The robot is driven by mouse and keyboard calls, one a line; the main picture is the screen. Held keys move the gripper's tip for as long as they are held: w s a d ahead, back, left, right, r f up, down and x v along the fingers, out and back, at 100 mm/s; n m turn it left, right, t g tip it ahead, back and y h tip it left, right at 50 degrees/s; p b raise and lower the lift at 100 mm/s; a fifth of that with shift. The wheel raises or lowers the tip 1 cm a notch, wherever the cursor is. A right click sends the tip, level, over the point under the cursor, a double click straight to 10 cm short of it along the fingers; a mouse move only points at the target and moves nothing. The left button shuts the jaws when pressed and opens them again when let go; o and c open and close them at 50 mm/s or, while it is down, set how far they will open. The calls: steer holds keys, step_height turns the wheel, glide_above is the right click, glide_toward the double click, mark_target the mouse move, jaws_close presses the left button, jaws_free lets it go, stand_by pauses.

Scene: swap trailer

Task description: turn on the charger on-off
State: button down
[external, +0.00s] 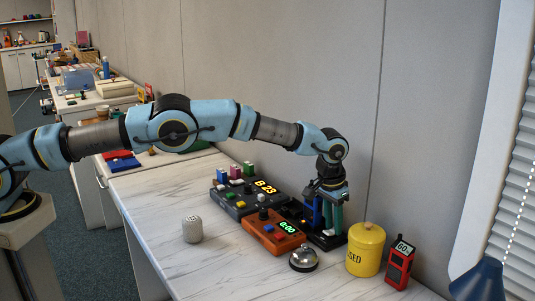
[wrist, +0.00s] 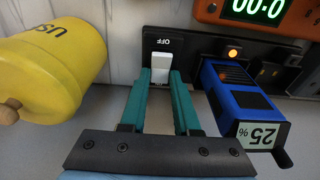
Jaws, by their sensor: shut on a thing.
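The black charger (wrist: 198,48) lies flat on the counter and spans the upper part of the wrist view; its base also shows in the external view (external: 327,243). Its white on-off switch (wrist: 161,62) sits at the charger's left end in the wrist view, by the word "OFF". My gripper (wrist: 161,78) has its teal fingertips closed on the sides of the switch. In the external view my gripper (external: 332,228) points down over the charger. A blue battery (wrist: 238,95) marked 25% sits in the charger beside the fingers. An orange light (wrist: 232,53) glows above it.
A yellow "USED" jar (external: 366,249) stands close to the charger. A red 60% device (external: 399,263), a silver bell (external: 304,260), an orange timer box (external: 272,234) and a dark console (external: 245,197) are near. A grey shaker (external: 192,229) stands apart; the front counter is clear.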

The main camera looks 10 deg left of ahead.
mark_target(330, 231)
steer(key=shift+d, duration=0.1)
stand_by(0.5)
steer(key=c, duration=0.6)
jaws_free()
steer(key=shift+c, duration=0.2)
steer(key=shift+r, duration=0.1)
step_height(330, 231, up, 10)
steer(key=b, duration=0.2)
steer(key=shift+s+a+r, duration=0.25)
steer(key=shift+s+a, duration=0.1)
steer(key=shift+a, duration=0.05)
